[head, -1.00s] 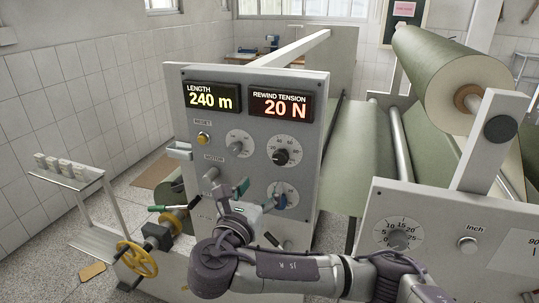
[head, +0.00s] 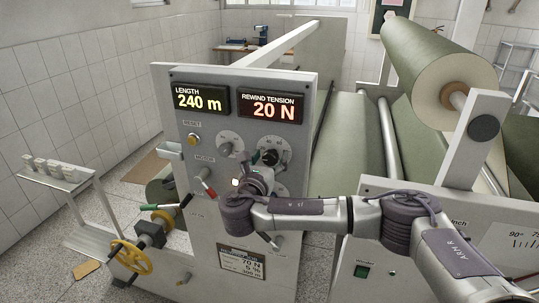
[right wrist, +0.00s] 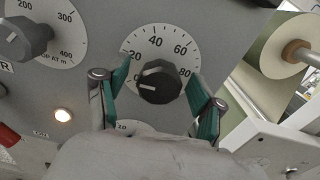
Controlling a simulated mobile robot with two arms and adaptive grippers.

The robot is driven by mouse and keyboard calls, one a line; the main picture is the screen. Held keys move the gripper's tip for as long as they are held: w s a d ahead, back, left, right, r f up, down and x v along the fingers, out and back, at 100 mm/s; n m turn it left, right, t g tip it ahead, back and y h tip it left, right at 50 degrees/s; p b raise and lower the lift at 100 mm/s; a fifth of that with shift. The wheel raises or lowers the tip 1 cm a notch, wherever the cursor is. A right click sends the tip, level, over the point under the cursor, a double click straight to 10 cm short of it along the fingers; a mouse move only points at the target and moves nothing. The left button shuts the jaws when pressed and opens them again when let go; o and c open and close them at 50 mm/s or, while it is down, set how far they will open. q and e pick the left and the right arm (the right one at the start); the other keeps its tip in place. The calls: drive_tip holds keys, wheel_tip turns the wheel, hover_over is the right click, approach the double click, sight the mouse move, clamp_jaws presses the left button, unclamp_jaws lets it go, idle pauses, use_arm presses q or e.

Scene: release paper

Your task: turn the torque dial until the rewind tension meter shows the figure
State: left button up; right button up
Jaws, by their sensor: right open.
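The rewind tension meter (head: 272,107) on the grey panel (head: 222,72) reads 20 N. In the right wrist view a black knob (right wrist: 160,84) sits on a white dial marked 20 to 80. Its white pointer line points left, towards the low end. I cannot read a name for this dial. My right gripper (right wrist: 160,72) is open, its two green-lined fingers either side of the knob; I cannot tell whether they touch it. In the head view the right gripper (head: 264,168) is at the panel, just below this knob. My left gripper is not in view.
A plate (head: 241,262) low on the panel reads 70 N, 5 % and a length. Other dials, a lit lamp (right wrist: 62,115) and a red handle (right wrist: 8,135) are close by. A yellow handwheel (head: 131,257) is at lower left, a paper roll (head: 425,60) at right.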

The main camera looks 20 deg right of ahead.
drive_tip(key=c, duration=1.1)
drive_tip(key=shift+c, duration=0.2)
drive_tip(key=shift+f, duration=0.1)
